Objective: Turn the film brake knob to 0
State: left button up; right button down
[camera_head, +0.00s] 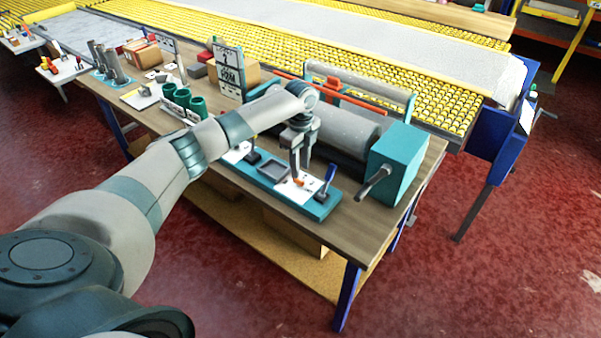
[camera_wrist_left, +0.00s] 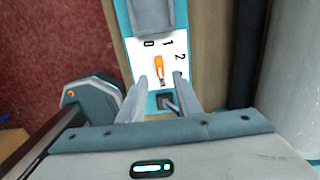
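The film brake knob (camera_wrist_left: 159,69) is a small orange pointer on a white plate marked 0, 1 and 2 in the left wrist view. Its orange end points up the picture, roughly between 0 and 1. In the head view it is a small orange spot (camera_head: 299,181) on the teal panel (camera_head: 321,208). My left gripper (camera_wrist_left: 160,77) is open, with one finger on each side of the knob. I see gaps beside the knob; the height of the fingertips above the plate is unclear. My right gripper is in neither view.
A lever with a blue handle (camera_head: 329,176) stands just right of the knob. A teal box with a crank (camera_head: 396,162) is at the table's right end. A grey roller (camera_head: 345,130) lies behind the panel. Green cups (camera_head: 183,101) stand to the left.

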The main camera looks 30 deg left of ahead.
aim_at(300, 180)
pick_arm(q)
jog(key=shift+f+p, duration=0.45)
jog(key=shift+f, duration=1.95)
grip_shut()
